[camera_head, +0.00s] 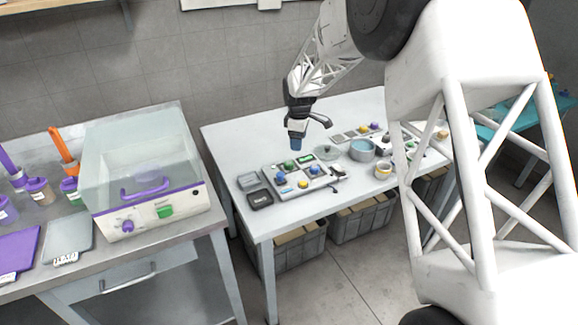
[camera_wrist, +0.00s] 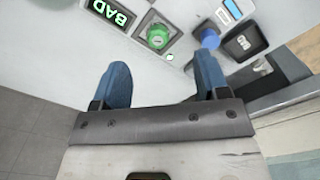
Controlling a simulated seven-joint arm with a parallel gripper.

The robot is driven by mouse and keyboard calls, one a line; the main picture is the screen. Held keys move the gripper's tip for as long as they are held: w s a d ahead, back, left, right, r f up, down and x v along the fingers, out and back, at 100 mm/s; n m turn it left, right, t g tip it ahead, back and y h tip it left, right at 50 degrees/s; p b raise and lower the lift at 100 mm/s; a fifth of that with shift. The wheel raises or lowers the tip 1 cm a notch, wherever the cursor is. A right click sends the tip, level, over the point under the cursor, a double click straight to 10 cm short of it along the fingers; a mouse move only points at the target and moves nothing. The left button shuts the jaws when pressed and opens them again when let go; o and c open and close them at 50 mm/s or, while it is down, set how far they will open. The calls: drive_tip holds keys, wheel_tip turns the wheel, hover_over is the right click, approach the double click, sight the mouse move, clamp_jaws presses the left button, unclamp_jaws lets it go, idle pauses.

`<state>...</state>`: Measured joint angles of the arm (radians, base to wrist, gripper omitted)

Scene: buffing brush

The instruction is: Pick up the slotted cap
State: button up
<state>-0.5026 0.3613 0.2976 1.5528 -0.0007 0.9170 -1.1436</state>
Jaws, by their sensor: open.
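My gripper (camera_head: 297,143) has blue fingertips and is open, pointing down above the work board on the white table. In the wrist view my gripper (camera_wrist: 161,65) shows its two fingers apart with nothing between them. A green round cap (camera_wrist: 158,38) lies beyond the gap between the fingers, with markings on its top that may be a slot. A blue cap (camera_wrist: 209,38) stands to its right, close to the right fingertip. I cannot tell for certain which cap is the slotted one. In the head view several green, blue and yellow caps sit on the grey board (camera_head: 284,178).
A lit "BAD" sign (camera_wrist: 109,13) lies left of the green cap. A black tray (camera_head: 260,199) lies at the board's left. The table's back left (camera_head: 240,133) is clear.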

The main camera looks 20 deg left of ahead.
sight(289, 163)
drive_tip(key=shift+n, duration=0.6)
drive_tip(key=a+f, duration=0.1)
drive_tip(key=a, duration=0.1)
drive_tip(key=w+a+f, duration=0.1)
drive_tip(key=f, duration=0.1)
drive_tip(key=shift+a+f, duration=0.2)
drive_tip(key=shift+a, duration=0.2)
drive_tip(key=shift+f, duration=1.3)
drive_tip(key=shift+f, duration=2.55)
drive_tip(key=c, duration=1)
